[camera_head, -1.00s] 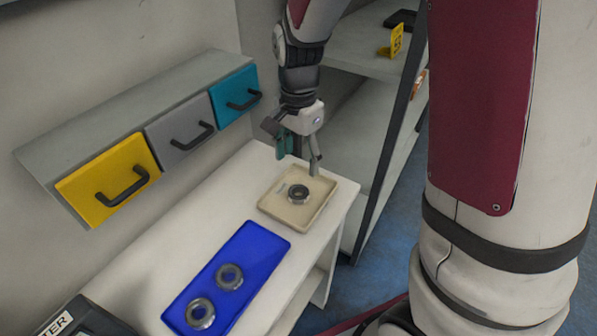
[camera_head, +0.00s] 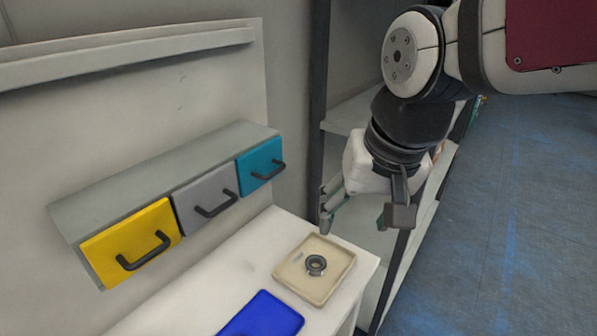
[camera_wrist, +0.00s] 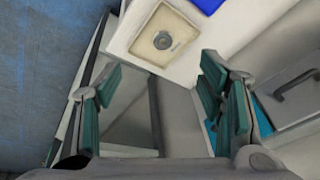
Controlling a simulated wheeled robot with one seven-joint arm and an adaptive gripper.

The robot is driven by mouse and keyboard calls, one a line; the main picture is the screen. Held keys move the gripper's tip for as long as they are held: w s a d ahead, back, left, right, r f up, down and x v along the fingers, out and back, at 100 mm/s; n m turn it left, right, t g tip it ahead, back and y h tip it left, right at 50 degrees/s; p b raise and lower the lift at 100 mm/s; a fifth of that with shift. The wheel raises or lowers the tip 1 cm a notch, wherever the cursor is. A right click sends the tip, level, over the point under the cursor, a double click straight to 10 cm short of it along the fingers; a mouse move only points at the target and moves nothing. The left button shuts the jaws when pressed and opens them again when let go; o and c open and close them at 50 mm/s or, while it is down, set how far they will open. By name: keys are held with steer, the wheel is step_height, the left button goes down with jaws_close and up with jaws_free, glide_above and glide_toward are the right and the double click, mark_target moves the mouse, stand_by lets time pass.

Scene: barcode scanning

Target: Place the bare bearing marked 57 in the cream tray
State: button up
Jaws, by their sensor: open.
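The cream tray (camera_head: 290,283) sits near the right end of the white table. A bare metal bearing (camera_head: 316,265) lies flat inside it; its marking is too small to read. In the wrist view the tray (camera_wrist: 140,45) and the bearing in it (camera_wrist: 163,41) show at the top, beyond my fingers. My gripper (camera_head: 362,222) is open and empty, above and to the right of the tray, clear of it. Its open fingers (camera_wrist: 160,100) frame a view past the table's edge.
A blue tray (camera_head: 263,318) lies nearer on the table, cut off by the frame. Yellow (camera_head: 130,240), grey (camera_head: 205,197) and teal (camera_head: 262,163) drawers hang on the wall at left. A shelf unit (camera_head: 345,112) stands behind my arm. Open blue floor (camera_head: 510,230) lies at right.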

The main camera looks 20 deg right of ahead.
steer(key=s+n, duration=0.1)
steer(key=s, duration=0.1)
steer(key=s+n+t, duration=0.1)
steer(key=s+r+n, duration=0.1)
steer(key=s, duration=0.1)
steer(key=shift+s+d+r+n, duration=0.1)
steer(key=shift+s+n, duration=0.2)
steer(key=shift+s, duration=0.05)
stand_by(1.0)
